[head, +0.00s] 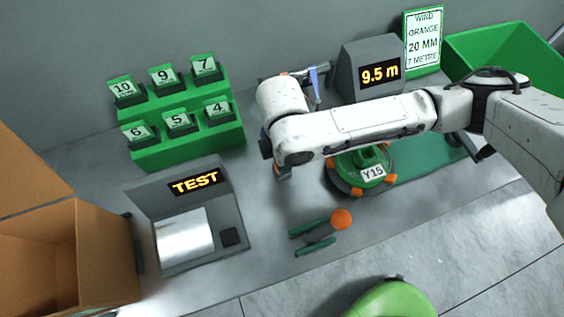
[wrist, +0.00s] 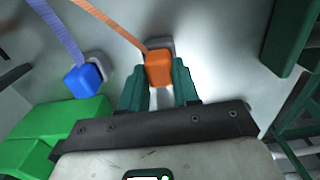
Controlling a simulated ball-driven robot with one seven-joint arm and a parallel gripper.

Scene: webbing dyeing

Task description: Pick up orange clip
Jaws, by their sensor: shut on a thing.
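In the wrist view, the orange clip (wrist: 158,68) sits between the two dark green fingers of my gripper (wrist: 160,85). The fingers are shut on it, one on each side. An orange webbing strap (wrist: 112,24) runs from the clip up to the left. A grey piece shows behind the clip; I cannot tell whether the clip touches it. In the head view, my arm hides most of the gripper and the clip.
A blue clip (wrist: 83,80) on a blue strap is left of my gripper, near a green block (wrist: 60,122). A green round device labelled Y15 (head: 361,170) and a green-handled tool with an orange ball (head: 341,219) are on the bench. A TEST unit (head: 194,182) stands at left.

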